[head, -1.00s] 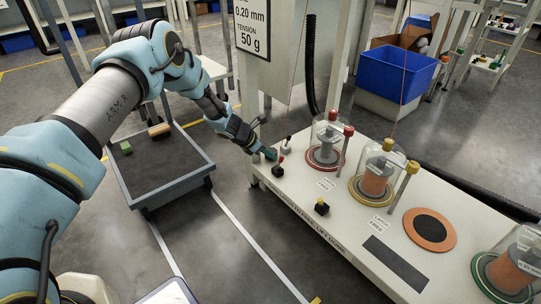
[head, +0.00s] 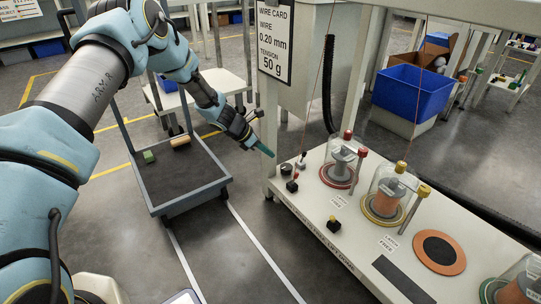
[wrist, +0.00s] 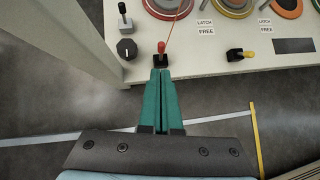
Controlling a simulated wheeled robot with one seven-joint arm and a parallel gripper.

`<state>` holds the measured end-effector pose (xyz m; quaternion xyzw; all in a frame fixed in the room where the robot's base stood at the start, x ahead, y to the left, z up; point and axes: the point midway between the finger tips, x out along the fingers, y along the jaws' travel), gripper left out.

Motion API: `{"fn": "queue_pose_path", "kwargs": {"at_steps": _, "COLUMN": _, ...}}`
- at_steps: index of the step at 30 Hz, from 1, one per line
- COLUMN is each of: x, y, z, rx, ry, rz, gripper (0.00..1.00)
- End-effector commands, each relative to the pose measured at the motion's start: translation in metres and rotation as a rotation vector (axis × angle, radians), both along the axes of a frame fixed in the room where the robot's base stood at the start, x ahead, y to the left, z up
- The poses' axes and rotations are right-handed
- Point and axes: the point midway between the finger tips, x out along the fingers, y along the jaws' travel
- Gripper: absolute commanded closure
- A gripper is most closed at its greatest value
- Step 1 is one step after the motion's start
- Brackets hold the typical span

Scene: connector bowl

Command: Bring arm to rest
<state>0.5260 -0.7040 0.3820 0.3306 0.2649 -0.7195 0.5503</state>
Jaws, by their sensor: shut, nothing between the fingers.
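My gripper (head: 267,151) has slim green fingers and is at the left end of the white machine table (head: 352,238), above its edge and apart from it. In the wrist view the green fingers (wrist: 160,74) lie side by side, shut with nothing between them. My blue and grey arm reaches in from the left.
A grey cart (head: 180,205) with a green block (head: 149,156) and a tan block (head: 181,141) stands below my arm. Glass-covered spools (head: 386,198) stand on the table, with wires rising from them. A yellow-knobbed switch (head: 334,226) is nearer. A blue bin (head: 412,92) is behind.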

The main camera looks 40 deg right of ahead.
Motion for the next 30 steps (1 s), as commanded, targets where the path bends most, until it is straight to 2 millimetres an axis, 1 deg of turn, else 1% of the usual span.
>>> {"fn": "queue_pose_path", "kwargs": {"at_steps": 15, "x": 0.0, "y": 0.0, "z": 0.0, "rx": 0.0, "ry": -0.001, "rz": -0.002, "gripper": 1.0}}
{"fn": "queue_pose_path", "kwargs": {"at_steps": 17, "x": 0.003, "y": 0.004, "z": 0.004, "rx": 0.002, "ry": -0.013, "rz": -0.01, "gripper": 1.0}}
{"fn": "queue_pose_path", "kwargs": {"at_steps": 19, "x": 0.01, "y": 0.016, "z": 0.013, "rx": 0.008, "ry": -0.048, "rz": -0.039, "gripper": 1.0}}
{"fn": "queue_pose_path", "kwargs": {"at_steps": 20, "x": 0.014, "y": 0.024, "z": 0.019, "rx": 0.013, "ry": -0.071, "rz": -0.06, "gripper": 1.0}}
{"fn": "queue_pose_path", "kwargs": {"at_steps": 23, "x": 0.032, "y": 0.066, "z": 0.047, "rx": 0.045, "ry": -0.181, "rz": -0.16, "gripper": 1.0}}
{"fn": "queue_pose_path", "kwargs": {"at_steps": 24, "x": 0.04, "y": 0.088, "z": 0.061, "rx": 0.062, "ry": -0.235, "rz": -0.213, "gripper": 1.0}}
{"fn": "queue_pose_path", "kwargs": {"at_steps": 26, "x": 0.049, "y": 0.125, "z": 0.081, "rx": 0.093, "ry": -0.315, "rz": -0.299, "gripper": 1.0}}
{"fn": "queue_pose_path", "kwargs": {"at_steps": 27, "x": 0.053, "y": 0.151, "z": 0.093, "rx": 0.117, "ry": -0.366, "rz": -0.357, "gripper": 1.0}}
{"fn": "queue_pose_path", "kwargs": {"at_steps": 29, "x": 0.058, "y": 0.189, "z": 0.112, "rx": 0.153, "ry": -0.436, "rz": -0.444, "gripper": 1.0}}
{"fn": "queue_pose_path", "kwargs": {"at_steps": 30, "x": 0.059, "y": 0.216, "z": 0.123, "rx": 0.178, "ry": -0.477, "rz": -0.5, "gripper": 1.0}}
